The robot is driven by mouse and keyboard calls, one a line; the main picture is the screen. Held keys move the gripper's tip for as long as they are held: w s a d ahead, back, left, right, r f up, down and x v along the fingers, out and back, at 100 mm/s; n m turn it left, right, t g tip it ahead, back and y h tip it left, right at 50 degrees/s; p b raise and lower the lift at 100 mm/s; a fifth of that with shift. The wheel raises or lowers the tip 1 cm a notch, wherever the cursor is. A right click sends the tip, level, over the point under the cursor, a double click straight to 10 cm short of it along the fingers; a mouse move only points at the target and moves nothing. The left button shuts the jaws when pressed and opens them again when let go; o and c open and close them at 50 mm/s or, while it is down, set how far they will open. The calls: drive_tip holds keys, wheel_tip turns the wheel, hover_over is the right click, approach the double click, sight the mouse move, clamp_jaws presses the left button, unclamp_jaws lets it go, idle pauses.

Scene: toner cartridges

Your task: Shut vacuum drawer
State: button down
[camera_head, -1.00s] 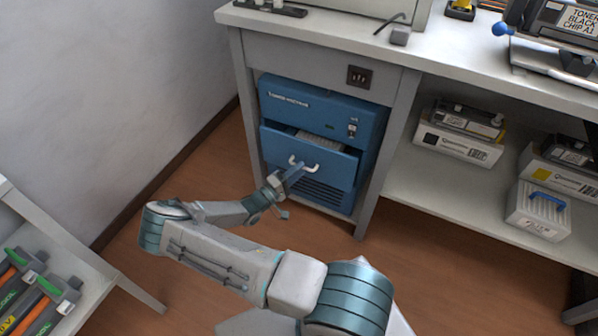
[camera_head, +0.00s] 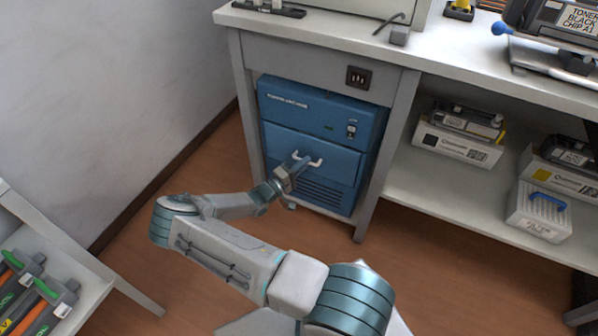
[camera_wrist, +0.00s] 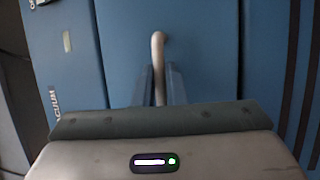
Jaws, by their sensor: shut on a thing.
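The blue toner vacuum (camera_head: 325,112) stands under the bench, seen in the head view. The part of the handle nearest my gripper is hidden.
The grey bench leg (camera_head: 388,150) stands just right of the vacuum. Boxes with toner cartridges (camera_head: 450,146) and a white filter box (camera_head: 540,213) sit on the shelf to the right. A rack of cartridges (camera_head: 40,295) is at the lower left. Open floor lies between.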

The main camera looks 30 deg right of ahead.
drive_tip(key=shift+w+d, duration=0.3)
drive_tip(key=shift+d, duration=0.05)
drive_tip(key=c, duration=1.5)
unclamp_jaws()
drive_tip(key=shift+d, duration=0.15)
drive_tip(key=p+v, duration=0.2)
drive_tip(key=v, duration=1.2)
drive_tip(key=shift+r, duration=0.15)
